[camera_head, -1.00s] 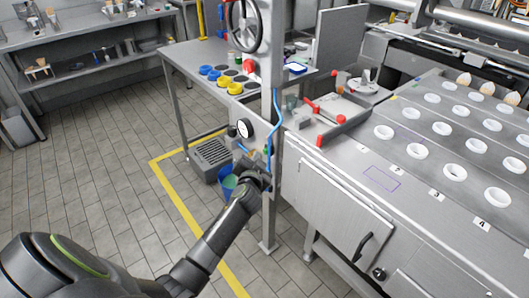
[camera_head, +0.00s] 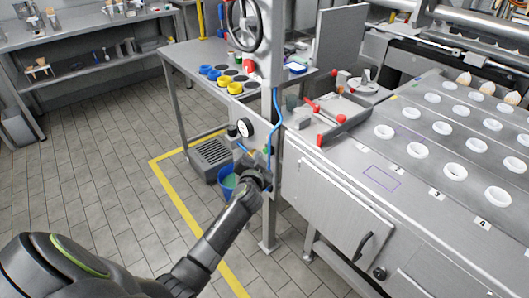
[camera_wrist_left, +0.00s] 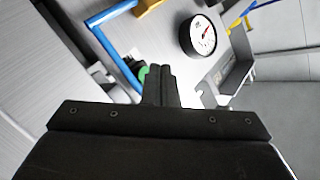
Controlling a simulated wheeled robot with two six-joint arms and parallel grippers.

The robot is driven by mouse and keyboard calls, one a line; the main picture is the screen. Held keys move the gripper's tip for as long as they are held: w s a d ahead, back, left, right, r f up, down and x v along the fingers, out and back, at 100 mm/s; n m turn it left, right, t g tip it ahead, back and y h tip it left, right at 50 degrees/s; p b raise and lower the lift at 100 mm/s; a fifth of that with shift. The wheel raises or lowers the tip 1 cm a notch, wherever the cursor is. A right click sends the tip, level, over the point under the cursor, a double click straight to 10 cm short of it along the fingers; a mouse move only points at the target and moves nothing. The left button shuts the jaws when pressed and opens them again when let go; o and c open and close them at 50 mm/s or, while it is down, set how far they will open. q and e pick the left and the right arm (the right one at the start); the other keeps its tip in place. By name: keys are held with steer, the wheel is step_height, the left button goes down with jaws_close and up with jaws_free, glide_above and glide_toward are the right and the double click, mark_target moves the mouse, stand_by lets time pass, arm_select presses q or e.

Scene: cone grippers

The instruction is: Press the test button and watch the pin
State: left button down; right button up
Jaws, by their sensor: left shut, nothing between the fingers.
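My left gripper (camera_head: 262,170) is in front of the metal post in the head view, low beside a panel with a dial gauge. In the left wrist view its fingers (camera_wrist_left: 160,85) are shut with nothing between them. A round green part (camera_wrist_left: 143,73), which looks like the test button, sits right behind the fingertips and is partly hidden by them. I cannot tell whether they touch. The white gauge (camera_wrist_left: 201,36) has a red needle; it also shows in the head view (camera_head: 244,128). I cannot make out the pin. My right gripper is not in view.
A blue hose (camera_head: 276,125) runs down the post; a blue tube (camera_wrist_left: 112,15) and a yellow part cross the wrist view. A blue bucket (camera_head: 227,183) and a grey crate (camera_head: 212,154) stand on the floor. A steel machine (camera_head: 345,205) fills the right.

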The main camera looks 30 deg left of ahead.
arm_select(q)
steer(key=shift+w+d, duration=0.15)
steer(key=shift+w, duration=0.1)
steer(key=shift+w+d+b, duration=0.15)
steer(key=shift+w+b, duration=0.25)
steer(key=shift+w, duration=0.05)
stand_by(1.7)
steer(key=shift+s, duration=0.15)
steer(key=shift+s+a+p, duration=0.35)
steer(key=shift+s, duration=0.35)
steer(key=shift+s, duration=0.1)
steer(key=s, duration=0.1)
steer(key=s+a+p, duration=0.1)
steer(key=s, duration=0.1)
steer(key=s+a, duration=0.1)
steer(key=shift+s, duration=0.25)
stand_by(0.6)
